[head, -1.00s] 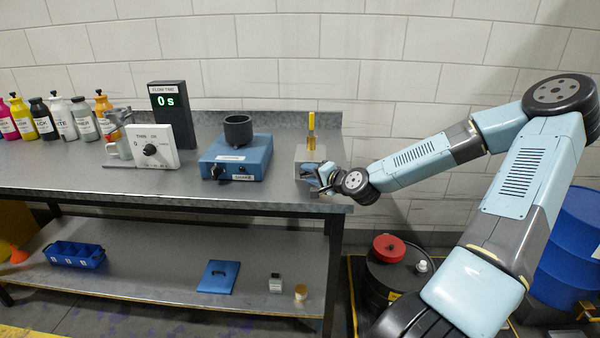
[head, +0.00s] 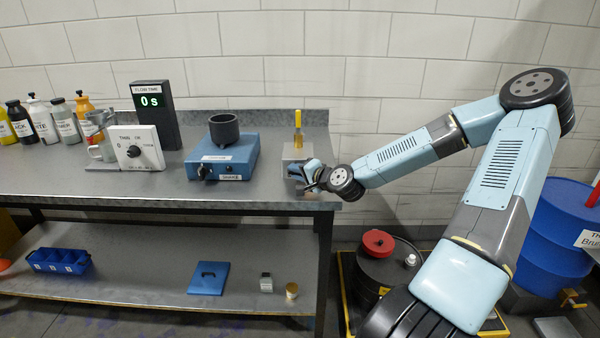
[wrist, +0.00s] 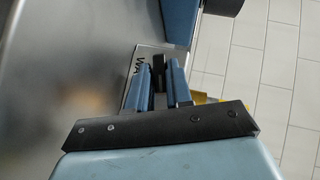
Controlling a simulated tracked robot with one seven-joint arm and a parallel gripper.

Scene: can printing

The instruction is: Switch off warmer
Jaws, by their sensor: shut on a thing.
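The warmer (head: 292,153) is a small grey metal box at the right end of the bench, with a yellow upright handle (head: 298,122) rising from its top. In the wrist view its pale plate (wrist: 133,75) shows part of a label starting "WA". My gripper (head: 308,172) is at the front of the warmer, low over the bench's right end. In the wrist view its blue fingers (wrist: 160,85) are closed around a small black knob (wrist: 158,65). The knob's pointer and setting are hidden by the fingers.
A blue device (head: 225,160) with a black cup (head: 224,130) stands left of the warmer. A white dial panel (head: 140,148) and a display reading 0 s (head: 150,101) are further left. A black drum (head: 380,270) stands on the floor right of the bench.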

